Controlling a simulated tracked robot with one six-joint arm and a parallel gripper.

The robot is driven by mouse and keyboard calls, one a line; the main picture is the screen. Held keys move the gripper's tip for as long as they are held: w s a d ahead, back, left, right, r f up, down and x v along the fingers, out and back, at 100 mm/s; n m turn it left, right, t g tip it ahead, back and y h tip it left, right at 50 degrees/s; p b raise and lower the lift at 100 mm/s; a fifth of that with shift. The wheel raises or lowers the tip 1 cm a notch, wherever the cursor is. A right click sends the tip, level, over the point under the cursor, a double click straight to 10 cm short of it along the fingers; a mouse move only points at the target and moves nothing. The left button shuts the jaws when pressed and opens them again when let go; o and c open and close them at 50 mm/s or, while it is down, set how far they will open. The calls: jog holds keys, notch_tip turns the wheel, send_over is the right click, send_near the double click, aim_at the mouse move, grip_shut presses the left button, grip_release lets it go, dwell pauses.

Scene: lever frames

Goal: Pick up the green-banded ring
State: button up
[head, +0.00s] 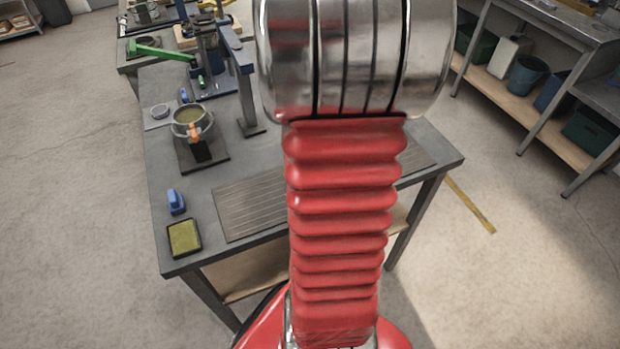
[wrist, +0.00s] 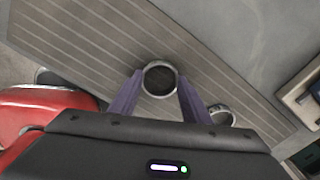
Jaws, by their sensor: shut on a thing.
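In the wrist view, a round metal ring (wrist: 160,63) sits between the two purple fingers of my gripper (wrist: 159,80), which are shut on it from both sides. Its rim looks grey and dark; I cannot make out a green band on it. A second grey ring (wrist: 222,109) lies to the right, just outside the right finger. The grooved mat (wrist: 90,38) is below the gripped ring; I cannot tell whether the ring touches it. In the head view my red and metal arm hides the gripper and both of these rings.
The grooved mat also shows on the grey bench (head: 165,160) in the head view (head: 245,212). To its left are an olive pad (head: 184,239) and a blue block (head: 175,201). A pot (head: 190,118) and a blue-grey lever frame (head: 243,90) stand farther back.

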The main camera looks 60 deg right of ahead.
jog(key=shift+r, duration=0.1)
jog(key=shift+c, duration=0.3)
notch_tip(320, 180, up, 10)
dwell(0.4)
dwell(0.5)
